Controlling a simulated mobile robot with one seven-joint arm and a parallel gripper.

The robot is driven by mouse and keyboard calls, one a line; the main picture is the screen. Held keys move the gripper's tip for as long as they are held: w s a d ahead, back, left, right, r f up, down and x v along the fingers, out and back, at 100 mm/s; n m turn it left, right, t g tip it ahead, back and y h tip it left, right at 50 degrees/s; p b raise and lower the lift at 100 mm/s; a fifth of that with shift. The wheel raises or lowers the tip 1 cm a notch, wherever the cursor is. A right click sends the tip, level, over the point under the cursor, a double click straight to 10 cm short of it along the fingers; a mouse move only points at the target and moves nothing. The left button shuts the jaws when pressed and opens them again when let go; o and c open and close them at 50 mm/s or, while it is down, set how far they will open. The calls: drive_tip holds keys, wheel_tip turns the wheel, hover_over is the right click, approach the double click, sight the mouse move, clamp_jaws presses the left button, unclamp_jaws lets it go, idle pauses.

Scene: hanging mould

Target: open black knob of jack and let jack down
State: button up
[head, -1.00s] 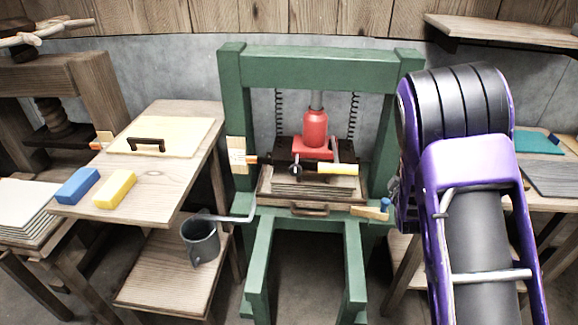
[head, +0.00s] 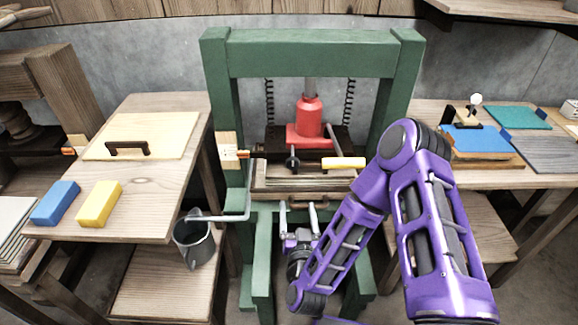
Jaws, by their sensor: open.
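The red jack (head: 309,118) stands upright in the green press frame (head: 312,55), on a dark board over a stack. A small black knob (head: 293,163) shows at the front of the jack's base, left of the lever with its yellow handle (head: 344,163). My gripper (head: 298,208) is open and empty, its two pale fingers pointing up. In the picture it is just below the knob, in front of the press's lower edge, and apart from the knob. My purple forearm covers the right part of the press's front.
Blue (head: 55,203) and yellow (head: 99,204) blocks lie on the left table. Coiled springs (head: 349,101) hang beside the jack. The right table (head: 500,178) holds coloured boards.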

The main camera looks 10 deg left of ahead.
sight(293, 166)
drive_tip(key=x, duration=1.6)
drive_tip(key=shift+w+a+p, duration=0.15)
drive_tip(key=shift+w+p, duration=0.05)
drive_tip(key=shift+p, duration=0.1)
drive_tip(key=shift+c, duration=0.3)
clamp_jaws()
